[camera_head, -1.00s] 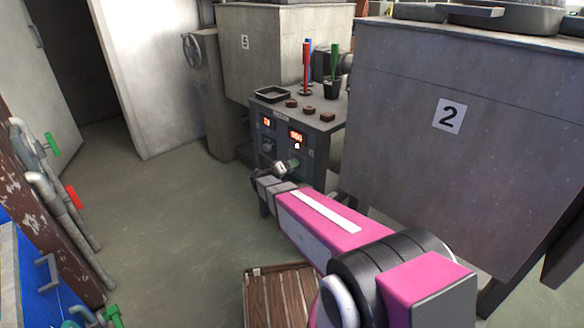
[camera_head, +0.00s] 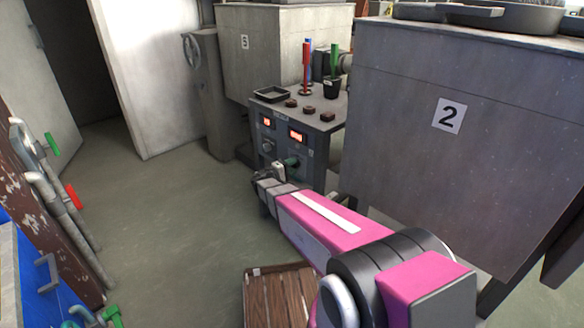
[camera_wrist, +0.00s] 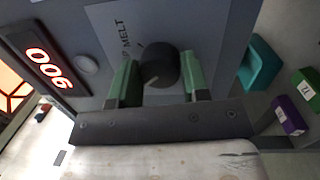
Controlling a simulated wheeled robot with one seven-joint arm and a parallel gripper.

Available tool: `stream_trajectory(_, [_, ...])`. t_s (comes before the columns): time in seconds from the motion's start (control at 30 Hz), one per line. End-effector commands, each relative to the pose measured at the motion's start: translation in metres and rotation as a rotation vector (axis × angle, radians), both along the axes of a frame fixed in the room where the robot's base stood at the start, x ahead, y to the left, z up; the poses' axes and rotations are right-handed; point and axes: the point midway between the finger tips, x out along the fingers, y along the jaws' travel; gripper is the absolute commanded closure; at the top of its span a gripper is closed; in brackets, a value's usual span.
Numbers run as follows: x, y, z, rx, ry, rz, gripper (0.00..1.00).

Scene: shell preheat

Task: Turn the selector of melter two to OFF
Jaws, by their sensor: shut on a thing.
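The control cabinet (camera_head: 290,118) stands left of the large grey box marked 2, with two lit red displays on its front. In the wrist view a round black selector knob (camera_wrist: 160,66) sits on a grey plate lettered MELT (camera_wrist: 128,30). My gripper (camera_wrist: 158,78) has its green fingers on both sides of this knob and is shut on it. In the head view my gripper (camera_head: 285,165) is at the cabinet front, below the right display (camera_head: 297,135), and hides the knob. Where the knob points and any OFF mark cannot be made out.
In the wrist view a lit display (camera_wrist: 48,68) is left of the knob, and a teal piece (camera_wrist: 260,66) and a purple block (camera_wrist: 288,116) are to its right. The box marked 2 (camera_head: 400,150) stands close right of my arm.

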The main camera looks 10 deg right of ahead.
Motion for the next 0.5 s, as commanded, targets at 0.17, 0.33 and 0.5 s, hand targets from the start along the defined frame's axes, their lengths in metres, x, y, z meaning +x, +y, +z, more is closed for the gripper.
stream_trajectory(0.17, [-0.0002, 0.0005, -0.0004, -0.047, 0.071, 0.001, 0.81])
stream_trajectory(0.33, [-0.0002, 0.0004, -0.0005, -0.073, 0.111, 0.002, 0.81])
stream_trajectory(0.5, [-0.0001, 0.0006, -0.0006, -0.083, 0.126, 0.003, 0.81])
